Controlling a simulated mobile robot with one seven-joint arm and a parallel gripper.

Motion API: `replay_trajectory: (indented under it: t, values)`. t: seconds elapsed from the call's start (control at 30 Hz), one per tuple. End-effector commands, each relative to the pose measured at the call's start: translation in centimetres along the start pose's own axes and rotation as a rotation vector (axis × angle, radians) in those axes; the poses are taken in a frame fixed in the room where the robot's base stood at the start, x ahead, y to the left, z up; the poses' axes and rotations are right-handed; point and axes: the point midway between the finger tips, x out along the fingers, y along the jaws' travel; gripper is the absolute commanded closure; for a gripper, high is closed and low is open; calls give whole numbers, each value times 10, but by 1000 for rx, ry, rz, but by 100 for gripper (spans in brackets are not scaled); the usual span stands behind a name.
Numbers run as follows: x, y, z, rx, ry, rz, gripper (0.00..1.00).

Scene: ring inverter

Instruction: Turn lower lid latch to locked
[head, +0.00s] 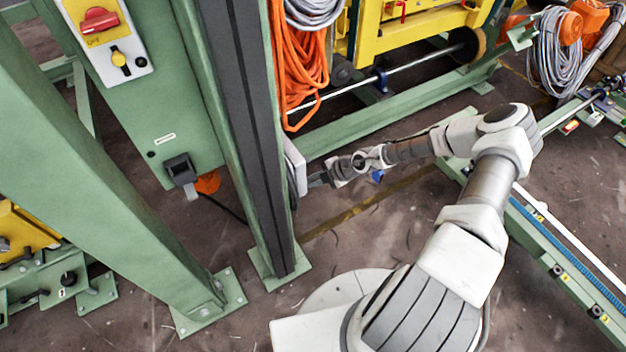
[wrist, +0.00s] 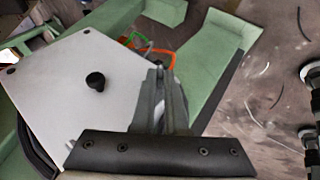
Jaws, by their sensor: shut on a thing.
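A pale grey lid panel (wrist: 60,95) fills the left of the wrist view, with a black knob-like latch (wrist: 95,81) standing out from its face. My gripper (wrist: 160,85) is at the panel's right side, apart from that black knob. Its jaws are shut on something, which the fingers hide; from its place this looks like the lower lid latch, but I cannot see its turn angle. In the head view my gripper (head: 318,180) reaches left to the pale box (head: 294,166) behind the dark-faced green column. The column covers most of the box.
The green column (head: 245,130) stands close left of my gripper. Orange cable (head: 297,60) hangs above it. A green floor beam (head: 400,115) runs behind my arm, and a green rail frame (head: 570,260) lies to the right. Brown floor under the forearm is clear.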

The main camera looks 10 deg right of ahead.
Motion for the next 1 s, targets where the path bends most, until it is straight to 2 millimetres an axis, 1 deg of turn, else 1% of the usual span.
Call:
replay_trajectory:
  t: [0.17, 0.4, 0.7, 1.0]
  values:
    - [2, -6, 1, -40, 1, 108, 100]
    - [6, -14, 3, -122, 1, 313, 100]
    - [6, -18, 2, -234, 1, 568, 100]
    - [9, -21, 3, -320, 2, 770, 100]
